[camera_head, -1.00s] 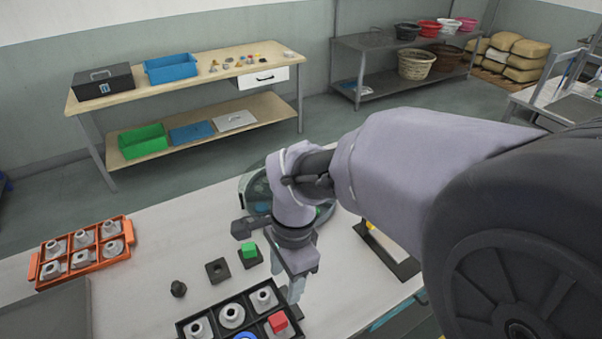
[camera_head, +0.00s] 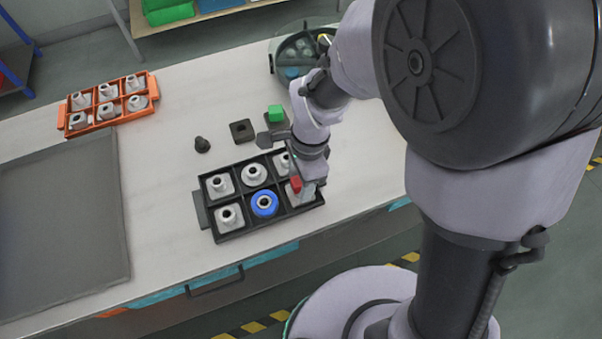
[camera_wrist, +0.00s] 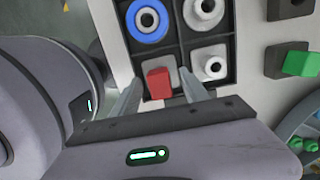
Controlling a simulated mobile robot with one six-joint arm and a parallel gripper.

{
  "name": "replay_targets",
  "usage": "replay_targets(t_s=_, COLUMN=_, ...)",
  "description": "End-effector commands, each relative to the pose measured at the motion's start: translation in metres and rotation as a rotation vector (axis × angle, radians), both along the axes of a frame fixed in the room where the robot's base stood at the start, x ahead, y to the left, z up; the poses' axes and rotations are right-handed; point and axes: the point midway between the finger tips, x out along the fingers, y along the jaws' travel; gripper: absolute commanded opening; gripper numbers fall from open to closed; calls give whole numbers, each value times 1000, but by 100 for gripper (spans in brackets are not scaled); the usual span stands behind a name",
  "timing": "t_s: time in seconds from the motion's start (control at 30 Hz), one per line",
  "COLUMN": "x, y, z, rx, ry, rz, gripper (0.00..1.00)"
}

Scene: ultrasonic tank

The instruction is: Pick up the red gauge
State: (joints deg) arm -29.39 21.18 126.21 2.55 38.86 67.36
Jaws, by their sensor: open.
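The red gauge (camera_head: 296,184) is a small red block on a light grey part in the front right compartment of the black tray (camera_head: 199,211). In the wrist view the red gauge (camera_wrist: 159,83) shows between the two fingers of my gripper (camera_wrist: 160,88). The fingers are apart, one on each side of it, and I see a gap on both sides. In the head view my gripper (camera_head: 308,182) is over that compartment and partly covers it. Whether the fingers are level with the gauge is hard to tell.
The blue ring part (camera_head: 264,204) sits in the compartment to the left. Other compartments hold grey parts. A green block (camera_head: 276,113) on a dark base and a dark square block (camera_head: 242,130) stand behind the tray. An orange tray (camera_head: 107,101) is at the back left.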

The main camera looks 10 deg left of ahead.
Motion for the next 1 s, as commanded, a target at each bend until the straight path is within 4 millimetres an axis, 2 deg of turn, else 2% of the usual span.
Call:
replay_targets(t_s=0.03, x=0, y=0, z=1, rx=0, ry=0, rz=0, gripper=49)
replay_targets(t_s=0.2, x=0, y=0, z=1, rx=0, ry=0, rz=0, gripper=15)
replay_targets(t_s=0.3, x=0, y=0, z=1, rx=0, ry=0, rz=0, gripper=0)
replay_targets(t_s=0.63, x=0, y=0, z=3, rx=1, ry=-1, rz=0, gripper=0)
replay_targets(t_s=0.77, x=0, y=0, z=16, rx=1, ry=-1, rz=1, gripper=0)
replay_targets(t_s=0.93, x=0, y=0, z=42, rx=1, ry=-2, rz=1, gripper=0)
replay_targets(t_s=1.0, x=-12, y=-9, z=40, rx=0, ry=1, rz=-1, gripper=0)
